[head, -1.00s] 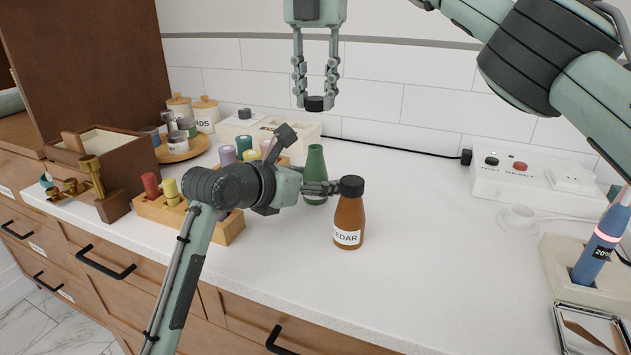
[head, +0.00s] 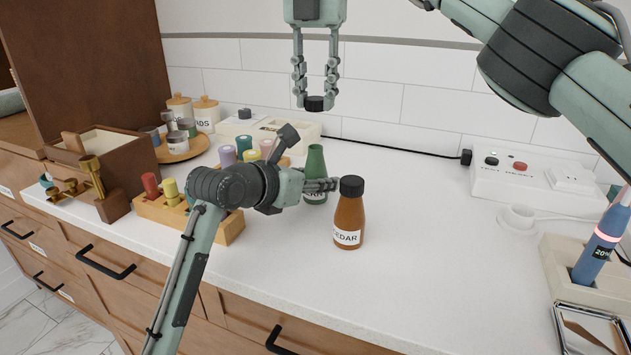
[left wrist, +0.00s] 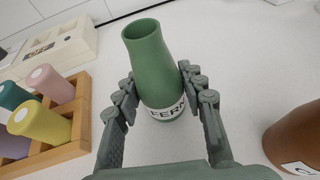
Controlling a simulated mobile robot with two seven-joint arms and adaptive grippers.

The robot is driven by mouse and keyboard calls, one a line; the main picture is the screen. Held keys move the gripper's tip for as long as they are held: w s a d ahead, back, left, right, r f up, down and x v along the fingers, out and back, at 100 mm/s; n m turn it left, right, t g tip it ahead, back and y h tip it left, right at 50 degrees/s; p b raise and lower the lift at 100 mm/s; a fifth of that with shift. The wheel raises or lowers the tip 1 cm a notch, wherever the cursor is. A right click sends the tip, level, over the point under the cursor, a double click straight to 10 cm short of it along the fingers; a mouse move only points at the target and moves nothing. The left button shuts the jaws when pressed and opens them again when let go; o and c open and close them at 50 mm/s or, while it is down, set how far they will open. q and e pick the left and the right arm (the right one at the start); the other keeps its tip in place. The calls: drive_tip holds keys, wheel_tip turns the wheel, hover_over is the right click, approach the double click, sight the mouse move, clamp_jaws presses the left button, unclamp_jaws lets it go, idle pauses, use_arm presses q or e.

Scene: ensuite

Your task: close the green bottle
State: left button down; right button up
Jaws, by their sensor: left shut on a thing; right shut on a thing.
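The green bottle (head: 315,165), with a white FERN label, stands on the counter with its mouth open. It also shows in the left wrist view (left wrist: 150,58) between the fingers. My left gripper (head: 322,186) is shut on it at the lower body, around the label; its fingers (left wrist: 160,88) touch both sides in the left wrist view. My right gripper (head: 315,100) is shut on a black cap (head: 314,104). It hangs above the green bottle, with a clear gap between cap and mouth. The bottle's base is partly hidden.
A brown CEDAR bottle (head: 349,215) with a black cap stands close to the right of my left gripper. A wooden rack (head: 226,230) with coloured cylinders stands to the left. A white panel with buttons (head: 535,185) is at the right. The counter between is clear.

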hover_over(315, 147)
drive_tip(key=shift+f, duration=2.5)
drive_tip(key=shift+f, duration=0.1)
drive_tip(key=shift+f, duration=0.8)
drive_tip(key=shift+f, duration=0.55)
drive_tip(key=m, duration=1)
drive_tip(key=shift+m, duration=0.4)
drive_tip(key=m, duration=0.4)
drive_tip(key=shift+m, duration=0.4)
drive_tip(key=m, duration=0.3)
drive_tip(key=shift+m, duration=0.4)
